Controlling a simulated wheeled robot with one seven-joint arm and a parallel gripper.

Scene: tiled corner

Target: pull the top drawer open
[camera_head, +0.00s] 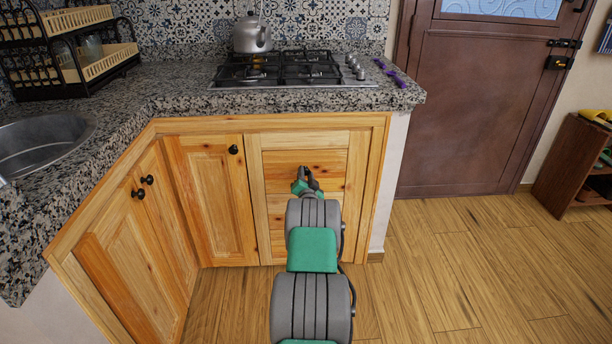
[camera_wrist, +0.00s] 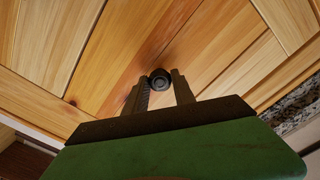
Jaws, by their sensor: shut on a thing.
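The wooden front (camera_head: 285,160) below the hob has horizontal boards; I cannot tell which board edges are the top drawer's. It looks flush with the cabinet frame. My gripper (camera_head: 307,180) is at the middle of this front. In the wrist view, a dark round knob (camera_wrist: 160,79) sits between the fingertips of my gripper (camera_wrist: 160,86), which is shut on it. The front (camera_wrist: 110,50) fills the view behind the knob. My arm hides the lower part of the front in the head view.
A granite counter (camera_head: 180,90) with a gas hob (camera_head: 292,70) and kettle (camera_head: 252,35) lies above. A cabinet door (camera_head: 212,200) is to the left, with another cabinet beyond it. The wooden floor (camera_head: 450,260) to the right is clear up to a shoe rack (camera_head: 570,165).

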